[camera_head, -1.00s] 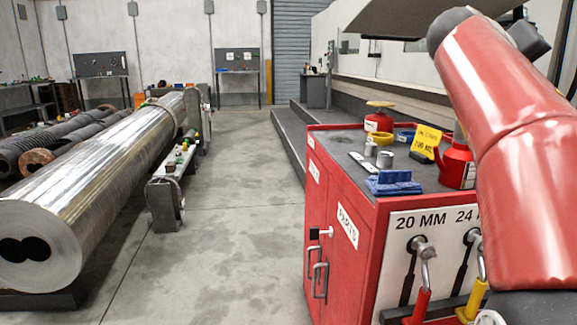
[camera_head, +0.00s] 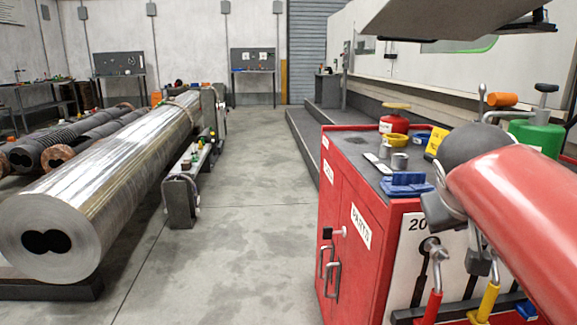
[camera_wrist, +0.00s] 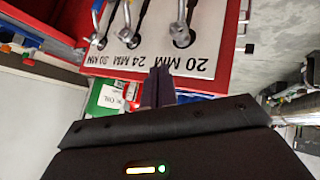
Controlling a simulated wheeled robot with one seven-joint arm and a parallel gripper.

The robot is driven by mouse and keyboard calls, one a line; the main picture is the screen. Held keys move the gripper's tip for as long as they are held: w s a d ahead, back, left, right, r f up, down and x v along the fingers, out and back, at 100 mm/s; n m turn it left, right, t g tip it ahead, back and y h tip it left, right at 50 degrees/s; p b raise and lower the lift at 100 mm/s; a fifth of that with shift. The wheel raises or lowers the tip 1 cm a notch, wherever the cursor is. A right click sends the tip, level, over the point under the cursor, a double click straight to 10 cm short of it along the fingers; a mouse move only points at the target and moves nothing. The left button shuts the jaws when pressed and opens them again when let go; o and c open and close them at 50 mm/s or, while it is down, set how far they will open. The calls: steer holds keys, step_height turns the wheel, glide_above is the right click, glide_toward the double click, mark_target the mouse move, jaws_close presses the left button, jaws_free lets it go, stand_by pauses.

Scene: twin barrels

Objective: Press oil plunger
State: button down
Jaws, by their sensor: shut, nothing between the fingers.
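In the head view a red can (camera_head: 394,122) with a flat yellow disc top stands at the back of the red cabinet's top. A green can (camera_head: 535,137) with a black knob on a stem stands farther right, partly behind my arm. In the wrist view a green surface (camera_wrist: 92,104) with a white label reading "OIL" shows left of my gripper. I cannot tell which top is the oil plunger. My gripper (camera_wrist: 158,80) is shut and empty, its dark fingers in front of the tool panel. It does not show clearly in the head view.
The red cabinet (camera_head: 352,262) bears a blue item (camera_head: 407,184), metal cylinders, a yellow ring and a yellow tag. Wrenches hang on its white panel (camera_wrist: 152,40). A large metal twin-bore barrel (camera_head: 110,175) lies at left. The floor between (camera_head: 235,240) is clear.

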steer(key=s+a+f+g+y, duration=0.1)
steer(key=s+a+f+y, duration=0.1)
steer(key=s+a+f, duration=0.4)
steer(key=s+a+f+y, duration=0.3)
steer(key=s+a+f, duration=0.3)
steer(key=f, duration=0.6)
steer(key=shift+s+a+f+n+g+y, duration=0.2)
steer(key=shift+s+n+g+y, duration=0.1)
steer(key=shift+n+g, duration=0.1)
steer(key=shift+r, duration=0.1)
